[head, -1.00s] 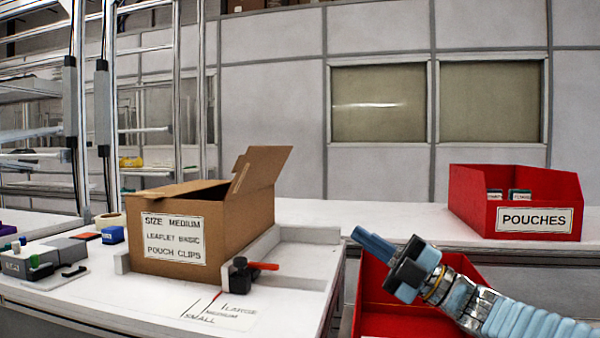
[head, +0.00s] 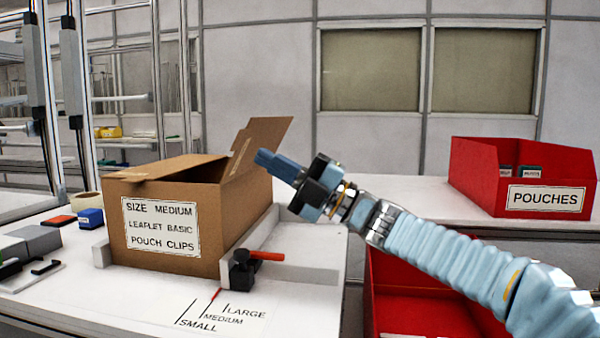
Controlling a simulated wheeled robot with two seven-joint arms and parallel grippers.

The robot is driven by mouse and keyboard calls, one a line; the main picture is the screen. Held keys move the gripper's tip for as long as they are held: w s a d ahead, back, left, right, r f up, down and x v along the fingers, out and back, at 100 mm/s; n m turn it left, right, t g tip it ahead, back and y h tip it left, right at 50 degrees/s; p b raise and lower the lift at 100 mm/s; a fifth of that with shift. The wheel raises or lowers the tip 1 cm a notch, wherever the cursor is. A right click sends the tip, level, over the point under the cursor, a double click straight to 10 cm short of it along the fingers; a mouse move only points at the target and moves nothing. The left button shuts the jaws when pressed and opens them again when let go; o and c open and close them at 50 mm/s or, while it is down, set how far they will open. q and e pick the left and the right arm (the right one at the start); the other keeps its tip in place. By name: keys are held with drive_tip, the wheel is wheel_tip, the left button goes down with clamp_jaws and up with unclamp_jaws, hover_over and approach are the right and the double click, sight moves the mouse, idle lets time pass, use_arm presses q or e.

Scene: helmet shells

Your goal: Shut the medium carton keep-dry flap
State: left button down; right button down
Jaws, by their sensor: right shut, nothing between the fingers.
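The medium carton (head: 225,225) is a brown box labelled SIZE MEDIUM, LEAFLET BASIC, POUCH CLIPS. It stands on the white table inside a corner fence. One flap (head: 262,146) on its right side stands up and leans outward. Another flap (head: 165,167) lies nearly flat over the left part of the top. I cannot tell which one is the keep-dry flap. My right gripper (head: 268,160) is shut and empty, its fingertips just right of the raised flap's lower part in the picture. I cannot tell whether it touches. My left gripper is not in view.
A black clamp with a red handle (head: 266,255) sits at the carton's front right corner. A red POUCHES bin (head: 480,180) stands at the back right. Another red bin (head: 425,290) is below my right arm. Small blocks (head: 90,218) lie at the left.

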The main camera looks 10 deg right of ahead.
sight(237, 141)
drive_tip(key=shift+p+x, duration=0.3)
drive_tip(key=shift+x, duration=1.5)
